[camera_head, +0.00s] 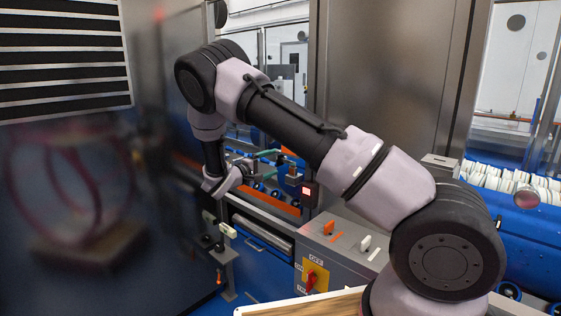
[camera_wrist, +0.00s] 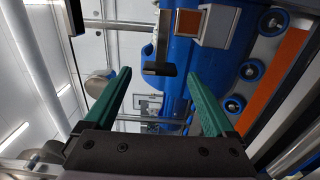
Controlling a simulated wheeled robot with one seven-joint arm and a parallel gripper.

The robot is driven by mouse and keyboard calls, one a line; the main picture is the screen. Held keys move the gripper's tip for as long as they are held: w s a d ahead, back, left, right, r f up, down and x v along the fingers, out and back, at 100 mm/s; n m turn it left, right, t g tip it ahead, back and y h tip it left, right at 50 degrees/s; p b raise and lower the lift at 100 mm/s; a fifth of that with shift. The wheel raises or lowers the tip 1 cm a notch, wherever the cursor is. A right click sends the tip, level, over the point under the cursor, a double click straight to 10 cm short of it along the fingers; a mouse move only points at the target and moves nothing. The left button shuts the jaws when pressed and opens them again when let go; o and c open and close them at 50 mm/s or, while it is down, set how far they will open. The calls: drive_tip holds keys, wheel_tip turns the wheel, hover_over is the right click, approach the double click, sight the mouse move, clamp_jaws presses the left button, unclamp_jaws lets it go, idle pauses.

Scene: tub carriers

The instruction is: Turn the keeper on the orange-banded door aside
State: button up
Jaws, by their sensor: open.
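My gripper (camera_wrist: 163,82) is open, with two green fingers apart and nothing held between them. In the head view my gripper (camera_head: 268,164) is small and partly hidden, in the opening above an orange band (camera_head: 268,204). In the wrist view an orange band (camera_wrist: 284,72) runs down the right side, beside blue rollers. A dark bar with a flat black end (camera_wrist: 158,68) stands beyond the fingertips, apart from them. An orange square (camera_wrist: 188,22) and a grey block (camera_wrist: 218,27) sit above right. I cannot tell which of these parts is the keeper.
A grey control panel (camera_head: 313,244) with an orange switch, a white switch and a red-yellow rotary knob stands below my arm. Steel posts (camera_head: 390,70) flank the opening. White parts (camera_head: 500,178) lie in a row at right. A blurred dark panel fills the left.

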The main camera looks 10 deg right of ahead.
sight(277, 161)
drive_tip(key=shift+x, duration=2.3)
drive_tip(key=shift+c, duration=0.2)
clamp_jaws()
